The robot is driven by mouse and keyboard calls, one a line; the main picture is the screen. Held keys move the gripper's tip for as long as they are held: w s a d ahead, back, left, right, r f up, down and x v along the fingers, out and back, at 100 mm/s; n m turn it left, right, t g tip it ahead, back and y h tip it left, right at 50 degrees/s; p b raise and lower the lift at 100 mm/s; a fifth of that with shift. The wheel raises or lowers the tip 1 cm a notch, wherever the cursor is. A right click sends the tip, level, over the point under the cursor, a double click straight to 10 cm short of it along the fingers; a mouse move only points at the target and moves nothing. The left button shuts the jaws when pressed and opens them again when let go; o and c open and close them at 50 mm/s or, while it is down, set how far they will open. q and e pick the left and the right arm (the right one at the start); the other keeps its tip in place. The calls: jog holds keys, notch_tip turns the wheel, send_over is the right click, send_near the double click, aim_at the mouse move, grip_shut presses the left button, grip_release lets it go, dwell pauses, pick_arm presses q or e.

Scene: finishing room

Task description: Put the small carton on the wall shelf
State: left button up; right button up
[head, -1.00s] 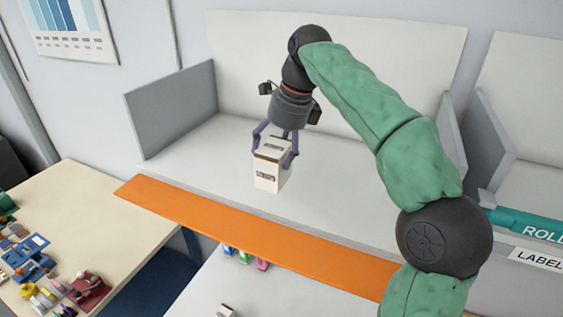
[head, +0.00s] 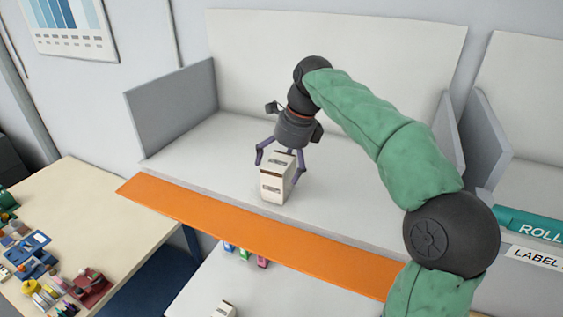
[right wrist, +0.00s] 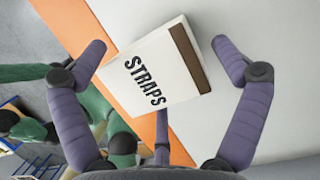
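The small carton (head: 273,188), white with brown bands, stands roughly upright on the pale wall shelf (head: 220,170), just behind its orange front edge. In the right wrist view the carton (right wrist: 152,72) shows the word STRAPS on the face toward the camera. My right gripper (head: 279,158) is right above the carton with its purple fingers spread. In the right wrist view the fingers of the right gripper (right wrist: 160,65) stand apart from the carton, with gaps on both sides. My left gripper is not in view.
The orange front edge (head: 240,235) runs along the shelf, with a grey side panel (head: 175,107) at left. Below are a lower table (head: 200,285) with another small box (head: 223,310) and a cluttered wooden table (head: 110,215). The shelf left of the carton is clear.

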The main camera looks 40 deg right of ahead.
jog(key=shift+s+r, duration=0.1)
jog(key=shift+r, duration=0.05)
jog(key=v, duration=1.1)
jog(key=shift+r, duration=0.4)
dwell(0.7)
